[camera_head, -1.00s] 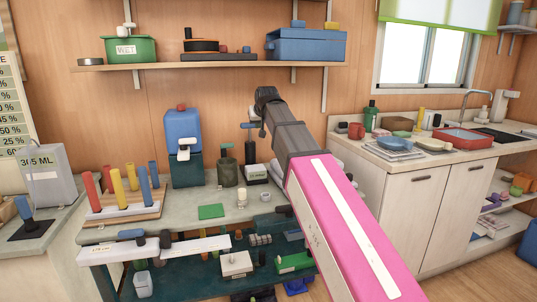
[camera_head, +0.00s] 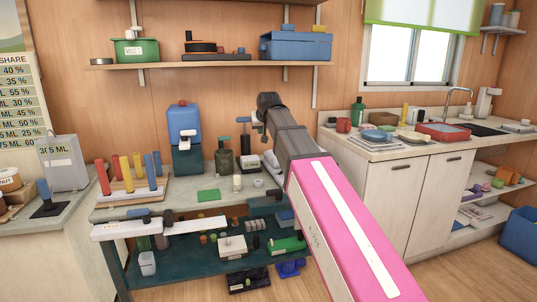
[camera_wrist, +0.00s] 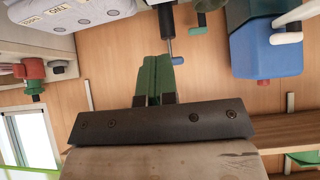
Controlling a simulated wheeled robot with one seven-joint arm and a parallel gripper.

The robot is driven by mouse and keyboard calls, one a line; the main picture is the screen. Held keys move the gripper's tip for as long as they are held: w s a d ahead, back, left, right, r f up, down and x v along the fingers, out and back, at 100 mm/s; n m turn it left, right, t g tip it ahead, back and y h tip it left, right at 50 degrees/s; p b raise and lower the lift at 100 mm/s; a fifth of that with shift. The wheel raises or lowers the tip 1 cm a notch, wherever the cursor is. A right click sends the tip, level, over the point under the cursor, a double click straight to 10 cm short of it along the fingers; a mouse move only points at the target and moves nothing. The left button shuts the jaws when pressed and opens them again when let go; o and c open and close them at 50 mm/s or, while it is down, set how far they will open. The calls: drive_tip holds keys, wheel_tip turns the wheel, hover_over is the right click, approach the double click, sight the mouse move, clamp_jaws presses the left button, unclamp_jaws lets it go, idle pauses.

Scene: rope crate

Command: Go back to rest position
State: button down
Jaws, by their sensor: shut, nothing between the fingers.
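My gripper (camera_wrist: 153,80) shows in the wrist view as two green fingers side by side, shut against each other in front of a dark bracket. Nothing is visible between them. In the head view my pink and grey arm reaches up from the bottom right, and its dark end (camera_head: 268,104) is above the workbench in front of the wooden wall. The fingers themselves cannot be made out there.
The workbench (camera_head: 130,211) holds a rack of coloured tubes (camera_head: 130,190), a blue canister (camera_head: 183,125) and small items near my arm's end. A wall shelf (camera_head: 215,63) is above. A sink counter (camera_head: 385,153) stands right. A blue crate (camera_head: 522,238) is on the open floor.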

drive_tip(key=s+d+f+g+h, duration=0.1)
drive_tip(key=s+d+f, duration=0.25)
drive_tip(key=f, duration=0.55)
drive_tip(key=s+d+f+m+g, duration=0.1)
drive_tip(key=s+d+f+g, duration=0.15)
drive_tip(key=d+f, duration=0.45)
drive_tip(key=s+d+f+g+h, duration=0.1)
drive_tip(key=s+d+f, duration=0.15)
drive_tip(key=f, duration=0.85)
drive_tip(key=s+d+f+m+g, duration=0.1)
drive_tip(key=s+d+f, duration=0.3)
drive_tip(key=s+f, duration=0.5)
drive_tip(key=s+d+f+m+g, duration=0.1)
drive_tip(key=s+d+f+g, duration=0.2)
drive_tip(key=s+f, duration=0.6)
drive_tip(key=shift+s+d+f, duration=0.2)
drive_tip(key=shift+d+f, duration=0.25)
drive_tip(key=shift+d, duration=0.6)
drive_tip(key=shift+w, duration=0.1)
